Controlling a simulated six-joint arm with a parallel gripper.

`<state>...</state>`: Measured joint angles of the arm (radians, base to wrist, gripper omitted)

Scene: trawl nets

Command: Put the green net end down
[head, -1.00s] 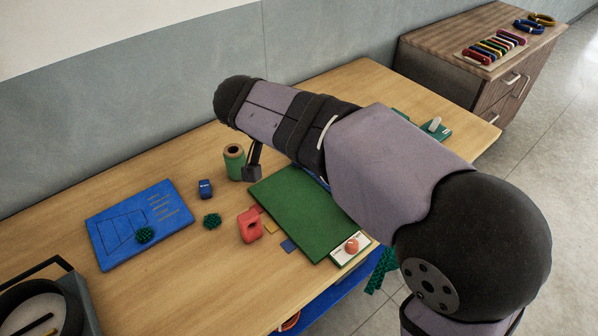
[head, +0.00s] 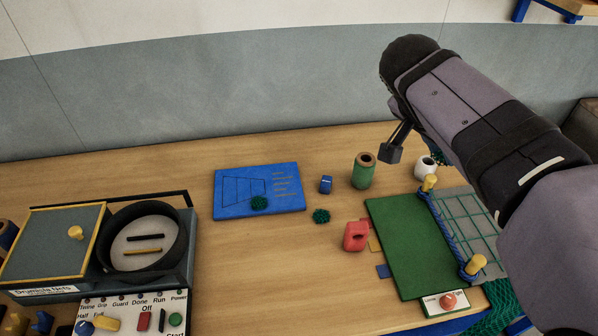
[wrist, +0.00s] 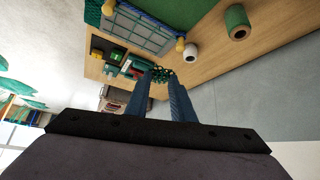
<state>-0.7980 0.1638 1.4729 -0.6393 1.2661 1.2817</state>
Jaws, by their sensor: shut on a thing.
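My gripper (wrist: 160,82) shows in the wrist view, its two blue-grey fingers shut on a green net end (wrist: 161,73). The net end is a small, dark green knotted bunch at the fingertips, held over the wooden table's side of the scene. How high it hangs I cannot tell. In the head view the fingers are hidden behind my arm; a bit of green shows beside the arm near a white roll. Another small green net bunch (head: 321,216) lies on the table, and one more (head: 259,203) lies on a blue board (head: 230,208).
A green mat (head: 405,240) adjoins a grid panel (head: 465,225) with yellow knobs. A green spool (head: 363,172), white roll (head: 426,167), red block (head: 356,236) and blue block (head: 326,184) stand nearby. A machine with a round bowl (head: 144,235) is at left.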

